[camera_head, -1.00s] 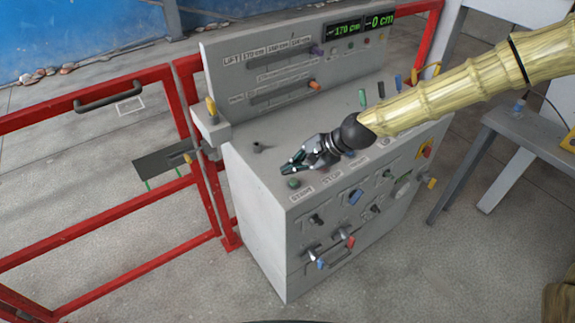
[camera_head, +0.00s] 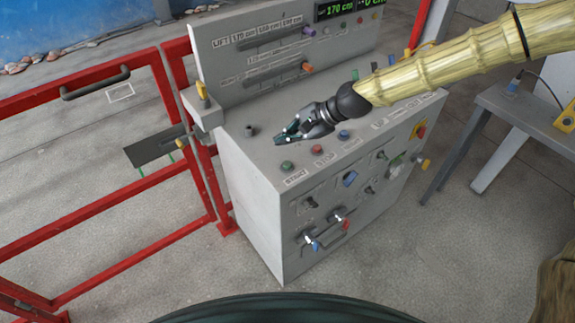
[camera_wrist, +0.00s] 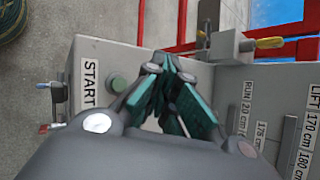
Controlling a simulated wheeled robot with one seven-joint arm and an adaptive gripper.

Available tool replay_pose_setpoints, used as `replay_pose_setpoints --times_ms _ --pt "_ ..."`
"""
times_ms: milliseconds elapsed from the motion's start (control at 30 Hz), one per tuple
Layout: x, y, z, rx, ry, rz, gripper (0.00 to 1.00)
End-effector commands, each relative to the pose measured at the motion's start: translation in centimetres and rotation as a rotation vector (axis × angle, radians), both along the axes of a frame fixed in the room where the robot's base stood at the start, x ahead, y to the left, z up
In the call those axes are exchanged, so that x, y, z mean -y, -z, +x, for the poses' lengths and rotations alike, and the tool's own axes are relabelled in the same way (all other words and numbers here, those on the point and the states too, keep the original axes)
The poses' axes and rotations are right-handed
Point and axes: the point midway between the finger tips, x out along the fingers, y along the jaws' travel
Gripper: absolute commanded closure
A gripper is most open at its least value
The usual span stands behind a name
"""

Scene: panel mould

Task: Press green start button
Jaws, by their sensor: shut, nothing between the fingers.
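The green start button (camera_head: 287,166) sits on the near left corner of the grey control panel's top (camera_head: 262,158), behind the START label (camera_head: 295,177). In the wrist view the green button (camera_wrist: 118,85) lies beside the START label (camera_wrist: 90,83), left of the fingertips. My gripper (camera_head: 279,136) is shut and empty, with its dark green fingers over the panel top, behind the button in the head view and apart from it. My gripper also fills the middle of the wrist view (camera_wrist: 170,75). The exact height of the fingertips above the panel is hard to tell.
A red button (camera_head: 317,149) and a blue button (camera_head: 344,134) lie right of the green one. A small dark stick (camera_head: 250,130) stands left of my fingers. Knobs and levers line the panel front. A red fence (camera_head: 165,85) stands at left, a grey bench (camera_head: 510,115) at right.

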Motion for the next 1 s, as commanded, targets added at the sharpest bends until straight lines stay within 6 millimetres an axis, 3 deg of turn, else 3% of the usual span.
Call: replay_pose_setpoints --times_ms 533,1000 --pt "0.2 6.3 0.0 -0.001 0.003 0.000 1.00" --pt "0.2 7.2 0.0 0.001 0.002 -0.001 1.00"
